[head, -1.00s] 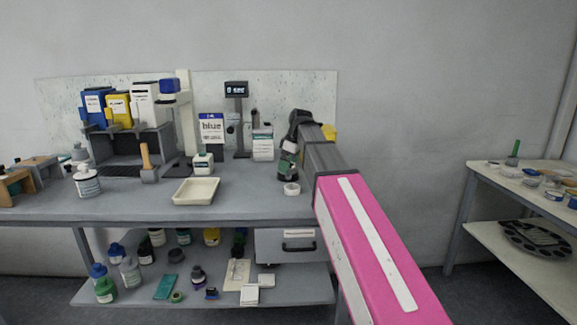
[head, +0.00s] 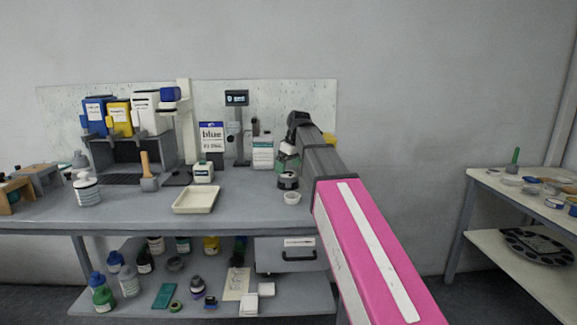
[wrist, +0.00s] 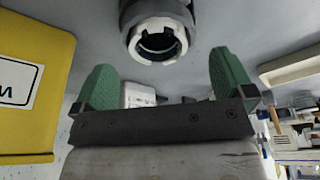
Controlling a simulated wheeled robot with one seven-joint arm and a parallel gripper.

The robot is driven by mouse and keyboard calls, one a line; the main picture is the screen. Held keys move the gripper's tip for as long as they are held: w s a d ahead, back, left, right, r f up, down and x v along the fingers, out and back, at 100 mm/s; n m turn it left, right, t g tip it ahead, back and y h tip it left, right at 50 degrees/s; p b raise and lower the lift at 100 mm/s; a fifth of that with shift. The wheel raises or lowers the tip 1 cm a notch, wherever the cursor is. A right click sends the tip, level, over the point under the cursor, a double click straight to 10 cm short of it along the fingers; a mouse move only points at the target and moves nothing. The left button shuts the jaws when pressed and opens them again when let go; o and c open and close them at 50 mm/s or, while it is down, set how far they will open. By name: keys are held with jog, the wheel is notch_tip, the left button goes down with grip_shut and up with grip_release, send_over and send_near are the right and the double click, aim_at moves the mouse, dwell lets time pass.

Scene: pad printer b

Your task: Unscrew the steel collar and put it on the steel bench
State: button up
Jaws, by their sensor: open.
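My gripper (head: 287,160) hangs over the right part of the steel bench (head: 130,211) in the head view. In the wrist view its two green fingers (wrist: 162,76) stand wide apart with nothing between them. A round dark grey part with a pale notched ring (wrist: 158,42), seemingly the steel collar, lies beyond the fingertips at the top edge, partly cut off. In the head view a dark round piece with a pale top (head: 288,181) stands on the bench just below my gripper. I cannot tell whether the collar is still threaded on.
A small white cup (head: 292,198) sits in front of the dark piece. A cream tray (head: 195,200) lies to the left. A white bottle (head: 263,153) stands close behind left. The front bench between tray and cup is clear. A side table (head: 490,180) stands far right.

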aim_at(288, 173)
jog(key=m+h, duration=0.1)
jog(key=m, duration=0.2)
jog(key=m+t, duration=0.1)
jog(key=m, duration=0.3)
jog(key=shift+m+h, duration=0.3)
jog(key=shift+h, duration=0.1)
jog(key=m+h, duration=0.1)
jog(key=m, duration=0.3)
jog(key=shift+a, duration=0.15)
jog(key=m+h, duration=0.1)
jog(key=m, duration=0.2)
jog(key=shift+m, duration=0.3)
jog(key=shift+f, duration=0.15)
jog(key=shift+f, duration=1.65)
